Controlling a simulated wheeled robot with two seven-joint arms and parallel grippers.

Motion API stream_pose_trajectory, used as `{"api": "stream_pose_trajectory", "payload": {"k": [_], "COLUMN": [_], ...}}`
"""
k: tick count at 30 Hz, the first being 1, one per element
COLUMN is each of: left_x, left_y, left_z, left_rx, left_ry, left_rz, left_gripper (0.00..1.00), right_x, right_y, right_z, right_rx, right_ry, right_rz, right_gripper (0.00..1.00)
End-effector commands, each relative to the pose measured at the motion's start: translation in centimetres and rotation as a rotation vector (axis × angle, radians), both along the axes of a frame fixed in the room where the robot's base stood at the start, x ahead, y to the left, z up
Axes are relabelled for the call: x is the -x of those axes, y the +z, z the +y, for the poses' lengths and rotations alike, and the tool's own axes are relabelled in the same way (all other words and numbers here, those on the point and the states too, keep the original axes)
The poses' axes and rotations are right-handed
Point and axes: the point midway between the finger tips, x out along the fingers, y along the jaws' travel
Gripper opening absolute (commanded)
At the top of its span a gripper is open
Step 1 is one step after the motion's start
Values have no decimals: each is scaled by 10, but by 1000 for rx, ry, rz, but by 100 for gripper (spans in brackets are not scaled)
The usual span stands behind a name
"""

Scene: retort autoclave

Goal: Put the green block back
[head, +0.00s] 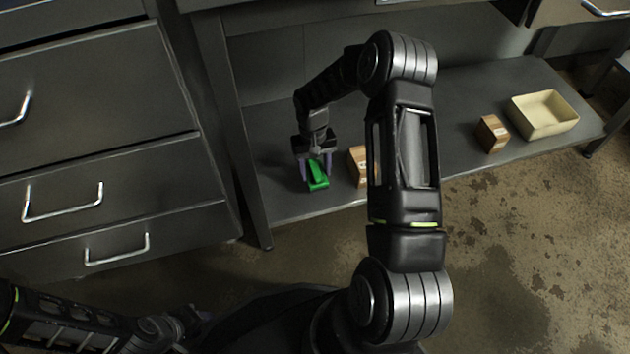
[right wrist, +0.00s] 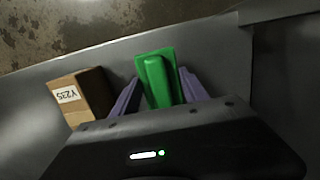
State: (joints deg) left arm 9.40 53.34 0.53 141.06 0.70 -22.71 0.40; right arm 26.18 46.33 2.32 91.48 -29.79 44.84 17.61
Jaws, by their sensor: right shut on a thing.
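The green block (head: 318,177) is at the left part of the low grey shelf (head: 285,207). My right gripper (head: 315,168) reaches down over it and is shut on it. In the right wrist view the green block (right wrist: 156,75) stands between the two purple fingers of my right gripper (right wrist: 157,92). Whether the block rests on the shelf or is just above it, I cannot tell. My left arm shows at the lower left of the head view; its gripper tips are not clearly seen.
A cardboard box (head: 359,166) with a label stands right of the block, partly behind my right arm; it also shows in the right wrist view (right wrist: 83,97). Another brown box (head: 492,134) and a cream bin (head: 544,114) stand farther right. Grey drawers (head: 95,100) are on the left.

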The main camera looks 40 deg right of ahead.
Motion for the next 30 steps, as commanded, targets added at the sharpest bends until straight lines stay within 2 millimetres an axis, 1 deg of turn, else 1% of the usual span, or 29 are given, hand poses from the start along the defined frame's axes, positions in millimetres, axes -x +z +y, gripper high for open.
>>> {"api": "stream_pose_trajectory", "payload": {"k": [3, 5, 8, 12, 15, 24, 28, 29, 30], "left_x": [0, 0, -1, -3, -3, -4, -4, -4, -4], "left_y": [0, -2, -8, -19, -22, -20, -23, -22, -22], "left_z": [0, 0, 0, 1, 1, 1, 1, 1, 1], "left_rx": [0, 0, 1, 3, 4, 5, 5, 5, 5], "left_ry": [0, 0, 0, 2, 2, 2, 2, 2, 2], "left_rz": [0, 0, -1, -2, -2, -2, -2, -2, -2], "left_gripper": [36, 36, 36, 36, 36, 36, 36, 36, 36], "right_x": [0, 0, 1, 0, 0, 0, 0, 0, 0], "right_y": [0, -3, -17, -41, -50, -50, -54, -53, -52], "right_z": [0, 0, 0, 0, 0, 0, 0, 0, 0], "right_rx": [0, 0, -1, -1, 0, 0, 0, 0, 0], "right_ry": [0, 0, 0, -1, 0, 0, 0, 0, 0], "right_rz": [0, 1, 2, 2, 0, 0, 0, 0, 0], "right_gripper": [14, 14, 14, 14, 14, 14, 14, 55, 58]}}
